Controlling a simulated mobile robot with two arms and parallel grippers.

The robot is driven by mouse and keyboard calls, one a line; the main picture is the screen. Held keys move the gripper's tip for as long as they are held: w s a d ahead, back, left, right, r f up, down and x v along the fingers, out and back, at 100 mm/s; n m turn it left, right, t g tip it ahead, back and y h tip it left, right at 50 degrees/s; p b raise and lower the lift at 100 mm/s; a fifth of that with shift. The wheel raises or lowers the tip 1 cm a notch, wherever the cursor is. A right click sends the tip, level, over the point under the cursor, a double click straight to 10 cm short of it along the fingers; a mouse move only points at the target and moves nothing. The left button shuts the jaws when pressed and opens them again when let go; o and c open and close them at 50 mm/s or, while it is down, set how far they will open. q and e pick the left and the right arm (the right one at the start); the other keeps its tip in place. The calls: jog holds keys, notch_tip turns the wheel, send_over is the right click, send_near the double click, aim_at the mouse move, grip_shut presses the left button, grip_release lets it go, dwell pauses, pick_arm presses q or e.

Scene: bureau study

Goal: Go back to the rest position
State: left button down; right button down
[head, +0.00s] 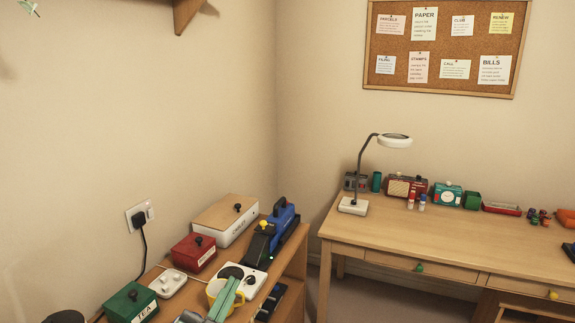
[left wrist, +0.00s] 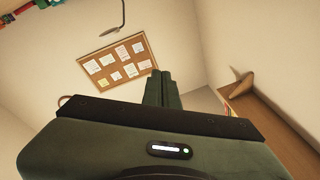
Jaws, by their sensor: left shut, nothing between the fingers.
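My right gripper is in neither view.
The cabinet holds a green tea box (head: 131,304), a red box (head: 194,252), a cream lidded box (head: 228,216), a white hotplate (head: 252,279) and a blue-and-black device (head: 272,234). A desk (head: 400,238) with a lamp (head: 354,206) stands right; its front middle is clear.

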pick_arm(q)
jog(key=s+a+f+n+g+y, duration=0.4)
jog(key=s+a+f, duration=0.1)
jog(key=f, duration=0.3)
jog(key=s+a+f+n+g+y, duration=0.3)
jog(key=s+a+f, duration=0.1)
jog(key=f, duration=0.3)
jog(key=s+f+g+h, duration=0.1)
jog(key=s+f+g, duration=0.4)
jog(key=s, duration=0.5)
jog(key=s+f+g, duration=0.4)
jog(key=s+f, duration=0.1)
jog(key=s, duration=0.5)
notch_tip(320, 180, down, 28)
jog(key=s+g, duration=0.1)
jog(key=s, duration=0.2)
jog(key=s+a+f+g, duration=0.1)
jog(key=s+a+f, duration=0.2)
jog(key=s+f, duration=1.1)
jog(key=shift+s+f+g, duration=0.25)
jog(key=shift+s+g, duration=0.05)
jog(key=shift+s, duration=0.55)
